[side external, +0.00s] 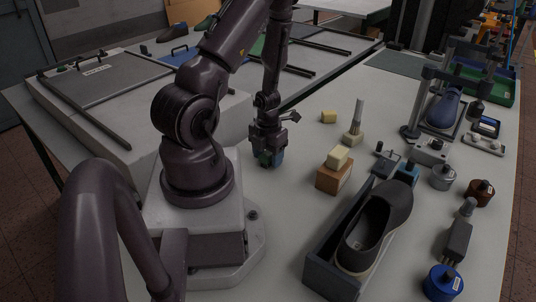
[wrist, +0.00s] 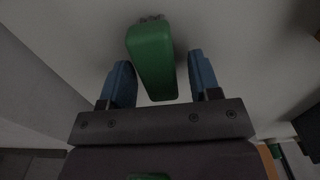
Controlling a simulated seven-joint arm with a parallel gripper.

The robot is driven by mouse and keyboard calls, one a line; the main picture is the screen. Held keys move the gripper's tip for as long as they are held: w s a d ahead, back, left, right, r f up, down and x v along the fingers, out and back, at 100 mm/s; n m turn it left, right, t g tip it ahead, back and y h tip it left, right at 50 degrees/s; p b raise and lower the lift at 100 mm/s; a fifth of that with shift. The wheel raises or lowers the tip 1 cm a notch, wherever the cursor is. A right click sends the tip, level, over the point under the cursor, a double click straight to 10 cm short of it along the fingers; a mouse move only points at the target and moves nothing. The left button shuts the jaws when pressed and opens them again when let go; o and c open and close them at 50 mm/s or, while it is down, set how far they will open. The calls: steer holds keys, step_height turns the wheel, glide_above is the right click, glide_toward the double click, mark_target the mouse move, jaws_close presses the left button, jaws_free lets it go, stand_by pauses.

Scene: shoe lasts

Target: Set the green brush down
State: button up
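The green brush (wrist: 152,60) lies between the two blue fingers of my gripper (wrist: 163,80) in the wrist view, with a short row of bristles at its far end. A gap shows on the right side of the brush and a narrower one on the left, so the fingers are open around it and not clamped. In the side view my gripper (side external: 270,160) is low, close to the pale tabletop (side external: 285,215), beside my base. The brush is mostly hidden there by the fingers. I cannot tell whether it fully rests on the table.
A wooden block with a yellow sponge-like piece (side external: 338,157) stands right of my gripper. A grey tray holds a dark shoe (side external: 372,230).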

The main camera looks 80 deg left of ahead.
mark_target(268, 153)
steer(key=shift+r, duration=0.1)
step_height(268, 153, up, 12)
steer(key=w+d+r+m+t+h, duration=0.1)
steer(key=w+d+r+m+t, duration=0.1)
steer(key=w+d+r+m, duration=0.45)
steer(key=w+d+r+m+t+h, duration=0.15)
steer(key=d+r+m, duration=0.4)
steer(key=m, duration=0.75)
steer(key=s+d+r+m+t+y, duration=0.1)
steer(key=d+r+m, duration=0.4)
steer(key=m, duration=0.7)
steer(key=s+d+r+m+t+y, duration=0.1)
steer(key=d+r+m, duration=0.4)
steer(key=m, duration=0.8)
steer(key=shift+s+d, duration=0.8)
steer(key=shift+d, duration=0.4)
steer(key=shift+m+y, duration=0.25)
